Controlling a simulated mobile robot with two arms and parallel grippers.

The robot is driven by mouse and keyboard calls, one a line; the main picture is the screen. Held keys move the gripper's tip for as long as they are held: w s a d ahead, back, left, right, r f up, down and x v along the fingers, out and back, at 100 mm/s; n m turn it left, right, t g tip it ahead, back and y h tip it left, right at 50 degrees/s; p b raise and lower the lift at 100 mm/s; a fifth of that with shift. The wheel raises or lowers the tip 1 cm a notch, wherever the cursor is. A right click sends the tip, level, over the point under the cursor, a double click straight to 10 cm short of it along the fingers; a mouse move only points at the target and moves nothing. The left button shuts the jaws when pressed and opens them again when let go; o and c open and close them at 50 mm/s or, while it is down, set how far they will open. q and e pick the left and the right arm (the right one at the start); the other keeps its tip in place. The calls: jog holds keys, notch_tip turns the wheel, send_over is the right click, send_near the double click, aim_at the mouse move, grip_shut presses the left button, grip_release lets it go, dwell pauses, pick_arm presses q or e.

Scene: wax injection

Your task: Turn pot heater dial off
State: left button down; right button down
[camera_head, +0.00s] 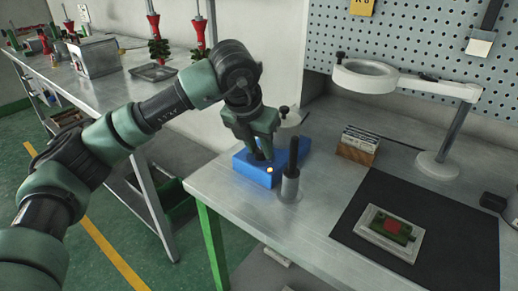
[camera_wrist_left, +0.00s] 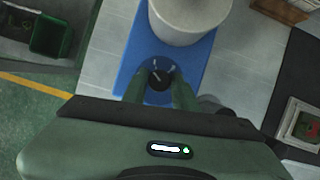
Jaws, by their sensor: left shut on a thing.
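A pale pot (camera_wrist_left: 189,18) sits on the heater beyond the dial. My left gripper (camera_head: 258,156) points down over the heater; in the wrist view its two green fingers (camera_wrist_left: 159,90) are on either side of the dial, shut on it. In the head view the gripper partly hides the dial and the pot. My right gripper is not in view.
A grey cylinder with a black handle (camera_head: 290,182) stands just right of the heater. A ring magnifier lamp (camera_head: 365,77), a wooden card holder (camera_head: 357,148) and a black mat (camera_head: 455,247) bearing a mould lie farther right. The bench front is clear.

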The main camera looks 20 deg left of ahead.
pick_arm(q)
jog(key=n, duration=0.2)
jog(key=n+y+b, duration=0.1)
jog(key=n, duration=0.1)
jog(key=shift+d+y, duration=0.15)
jog(key=shift+y, duration=0.15)
jog(key=shift+n+y, duration=0.6)
jog(key=shift+n, duration=1)
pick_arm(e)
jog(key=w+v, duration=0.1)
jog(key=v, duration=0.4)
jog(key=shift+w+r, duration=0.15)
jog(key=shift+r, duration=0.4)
pick_arm(q)
jog(key=shift+b, duration=0.3)
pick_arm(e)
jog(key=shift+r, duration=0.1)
pick_arm(q)
jog(key=c, duration=1.1)
grip_release()
jog(key=shift+r, duration=0.2)
jog(key=p+v, duration=0.1)
jog(key=v, duration=0.5)
jog(key=shift+d+r, duration=0.1)
jog(key=shift+r, duration=0.25)
jog(key=shift+s+r, duration=0.2)
jog(key=shift+r, duration=0.2)
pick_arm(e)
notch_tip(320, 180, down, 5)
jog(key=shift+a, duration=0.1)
